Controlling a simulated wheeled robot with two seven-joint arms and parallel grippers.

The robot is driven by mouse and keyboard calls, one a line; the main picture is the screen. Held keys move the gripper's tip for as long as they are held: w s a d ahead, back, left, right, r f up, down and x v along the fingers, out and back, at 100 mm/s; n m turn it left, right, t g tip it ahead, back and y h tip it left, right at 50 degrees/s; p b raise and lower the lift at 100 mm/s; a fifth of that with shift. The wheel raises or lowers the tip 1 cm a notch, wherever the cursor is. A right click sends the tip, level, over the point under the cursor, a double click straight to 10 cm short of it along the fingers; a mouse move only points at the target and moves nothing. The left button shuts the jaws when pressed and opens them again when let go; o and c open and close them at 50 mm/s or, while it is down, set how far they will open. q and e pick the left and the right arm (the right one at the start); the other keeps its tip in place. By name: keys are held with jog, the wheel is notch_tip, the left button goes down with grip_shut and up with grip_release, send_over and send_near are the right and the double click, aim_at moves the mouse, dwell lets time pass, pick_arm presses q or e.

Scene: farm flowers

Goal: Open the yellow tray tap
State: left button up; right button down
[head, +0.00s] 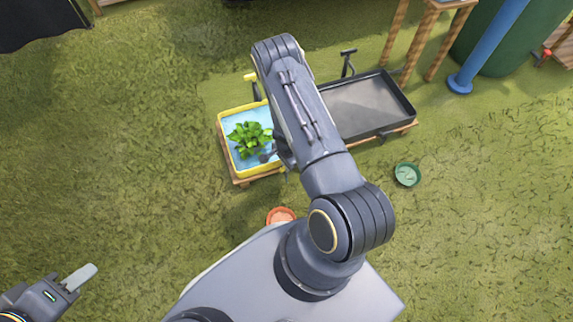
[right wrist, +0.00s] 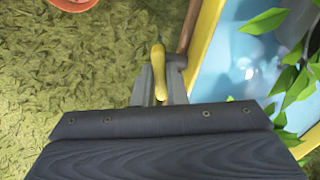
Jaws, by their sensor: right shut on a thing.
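The yellow tray (head: 224,150) stands on a wooden support, holding blue water and a leafy green plant (head: 248,138). In the right wrist view, the yellow tap handle (right wrist: 158,62) is beside the tray's yellow rim (right wrist: 204,40), on its outer side. My right gripper (right wrist: 160,88) is shut on this handle, one finger on each side. In the head view my right arm covers part of the tray's right side and hides the handle. My left gripper (head: 78,278) is empty above the grass at lower left; its finger gap cannot be made out.
A dark tray (head: 370,105) stands right of the yellow one. A yellow-topped tap (head: 250,77) stands behind the yellow tray. An orange pot (head: 281,215) and a green pot (head: 407,174) are on the grass. The grass at left is clear.

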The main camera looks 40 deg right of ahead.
jog(key=n, duration=0.3)
jog(key=shift+n+b, duration=0.4)
jog(key=n, duration=0.3)
jog(key=shift+b, duration=0.4)
jog(key=n, duration=0.4)
jog(key=shift+b, duration=0.3)
jog(key=shift+n, duration=1.9)
jog(key=shift+b, duration=0.3)
jog(key=c, duration=1.5)
grip_release()
jog(key=shift+o, duration=0.2)
